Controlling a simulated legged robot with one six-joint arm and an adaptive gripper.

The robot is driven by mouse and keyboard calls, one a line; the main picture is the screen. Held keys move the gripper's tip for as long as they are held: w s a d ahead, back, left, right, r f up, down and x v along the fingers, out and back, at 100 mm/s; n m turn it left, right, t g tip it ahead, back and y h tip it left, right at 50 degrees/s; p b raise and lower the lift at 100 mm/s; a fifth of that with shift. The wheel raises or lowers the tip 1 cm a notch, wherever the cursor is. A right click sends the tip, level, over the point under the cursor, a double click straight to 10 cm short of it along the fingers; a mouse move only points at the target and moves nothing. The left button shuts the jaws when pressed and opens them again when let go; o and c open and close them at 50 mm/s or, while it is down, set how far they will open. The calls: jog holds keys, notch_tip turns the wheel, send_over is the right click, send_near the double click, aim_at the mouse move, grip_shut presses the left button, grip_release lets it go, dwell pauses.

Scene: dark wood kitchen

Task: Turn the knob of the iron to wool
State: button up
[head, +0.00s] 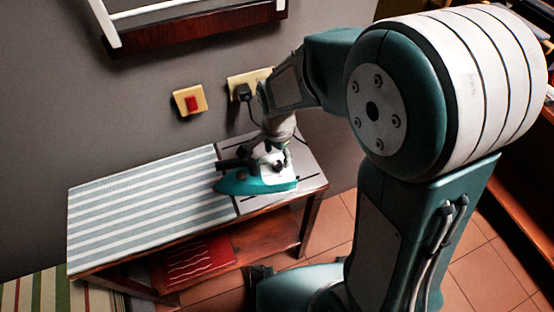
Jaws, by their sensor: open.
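The iron (254,185), teal at the base with white above, stands on the right part of the ironing table (140,215), by the edge of its striped cover. My arm comes down from the upper right, and my gripper (262,158) is right over the top of the iron. The gripper is open, with its dark fingers close to the iron's upper body. I cannot tell whether they touch it. The iron's knob and its setting cannot be made out at this size, and the gripper and wrist hide part of the iron's top.
A yellow plate with a red switch (192,103) and a socket plate with a black plug (243,92) are on the grey wall behind. A red folded cloth (197,262) lies on the lower shelf. A wooden rack (190,25) hangs above. The left of the tabletop is clear.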

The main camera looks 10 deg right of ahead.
aim_at(277, 161)
notch_tip(277, 161, up, 8)
jog(key=shift+r, duration=0.15)
jog(key=shift+a, duration=0.1)
dwell(0.4)
jog(key=s+d+r+n+t, duration=0.5)
jog(key=s+d+r+n, duration=0.4)
jog(key=s, duration=0.5)
jog(key=shift+d+r+n+t, duration=0.35)
jog(key=shift+d+n, duration=0.35)
jog(key=shift+d, duration=0.3)
